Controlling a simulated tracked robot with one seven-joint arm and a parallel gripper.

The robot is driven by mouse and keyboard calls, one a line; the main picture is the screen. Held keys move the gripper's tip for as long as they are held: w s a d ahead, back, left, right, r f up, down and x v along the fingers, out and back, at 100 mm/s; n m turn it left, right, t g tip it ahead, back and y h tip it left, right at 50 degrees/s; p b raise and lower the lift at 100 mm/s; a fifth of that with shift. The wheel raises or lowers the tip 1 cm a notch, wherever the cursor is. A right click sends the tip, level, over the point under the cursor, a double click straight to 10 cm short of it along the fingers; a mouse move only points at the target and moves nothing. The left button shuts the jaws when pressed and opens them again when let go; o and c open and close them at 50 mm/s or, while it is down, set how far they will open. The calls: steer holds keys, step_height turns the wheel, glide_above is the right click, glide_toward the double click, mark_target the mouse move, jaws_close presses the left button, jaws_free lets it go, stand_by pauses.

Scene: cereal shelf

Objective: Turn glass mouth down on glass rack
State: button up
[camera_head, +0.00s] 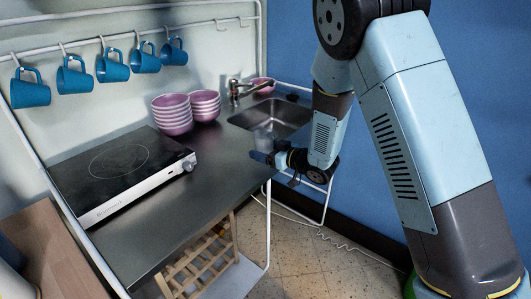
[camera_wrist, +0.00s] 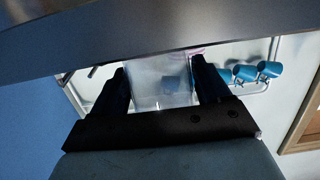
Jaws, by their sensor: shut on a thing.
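My gripper (camera_head: 262,156) is at the counter's right front edge, below the sink, in the head view. It is shut on a clear glass (camera_head: 262,138), which shows faintly above the fingers. In the wrist view the glass (camera_wrist: 160,88) sits between the two dark fingers of my gripper (camera_wrist: 162,80). Which way its mouth points I cannot tell. A wooden slatted rack (camera_head: 205,256) stands below the counter in the head view; no other rack shows.
The metal counter (camera_head: 190,215) is bare in front. It carries a black hotplate (camera_head: 118,165), stacked pink bowls (camera_head: 172,114) and a sink (camera_head: 272,115) with a tap. Blue mugs (camera_head: 113,67) hang from a rail behind. A white frame leg (camera_head: 267,225) stands at the counter's front corner.

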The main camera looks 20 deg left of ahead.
mark_target(256, 134)
steer(key=shift+w+r, duration=0.1)
steer(key=shift+r, duration=2.55)
